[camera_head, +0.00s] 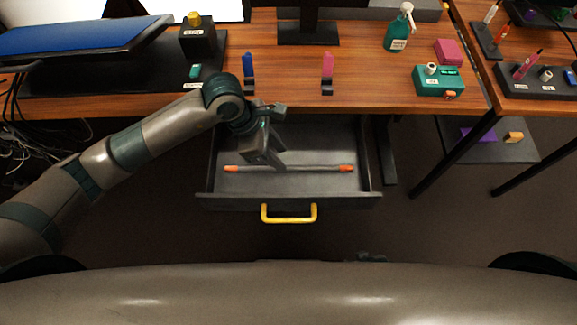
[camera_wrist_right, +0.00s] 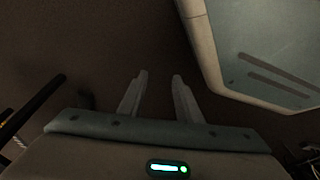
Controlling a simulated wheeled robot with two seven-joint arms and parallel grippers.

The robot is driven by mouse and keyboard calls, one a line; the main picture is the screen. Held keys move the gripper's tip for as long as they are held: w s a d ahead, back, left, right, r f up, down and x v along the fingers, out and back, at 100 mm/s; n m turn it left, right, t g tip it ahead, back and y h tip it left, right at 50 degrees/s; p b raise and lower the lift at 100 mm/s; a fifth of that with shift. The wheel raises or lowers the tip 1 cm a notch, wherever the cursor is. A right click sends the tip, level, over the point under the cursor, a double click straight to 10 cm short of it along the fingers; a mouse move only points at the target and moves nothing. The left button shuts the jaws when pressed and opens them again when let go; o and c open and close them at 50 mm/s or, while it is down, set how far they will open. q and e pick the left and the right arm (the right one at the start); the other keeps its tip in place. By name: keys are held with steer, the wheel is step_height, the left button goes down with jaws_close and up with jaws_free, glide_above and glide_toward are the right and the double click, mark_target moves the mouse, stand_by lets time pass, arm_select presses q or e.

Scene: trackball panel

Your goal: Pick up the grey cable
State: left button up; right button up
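A thin grey cable (camera_head: 318,168) with orange ends lies straight across the open drawer (camera_head: 207,180) under the desk. My left gripper (camera_head: 274,163) reaches down into the drawer, over the left half of the cable. Its fingers overlap the cable in the picture, and I cannot tell whether they touch it or how far they are apart. In the right wrist view my right gripper (camera_wrist_right: 160,80) is open and empty, with dark floor behind its fingers.
The drawer has a yellow handle (camera_head: 288,213) at its front. Above it, a blue marker (camera_head: 248,68) and a pink marker (camera_head: 327,68) stand in holders at the desk edge (camera_head: 370,107). A teal box (camera_head: 436,82) stands at the right.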

mark_target(289, 169)
arm_select(q)
steer(key=x, duration=0.3)
steer(key=shift+s+p, duration=0.35)
steer(key=shift+x, duration=0.8)
steer(key=shift+w, duration=0.1)
jaws_close()
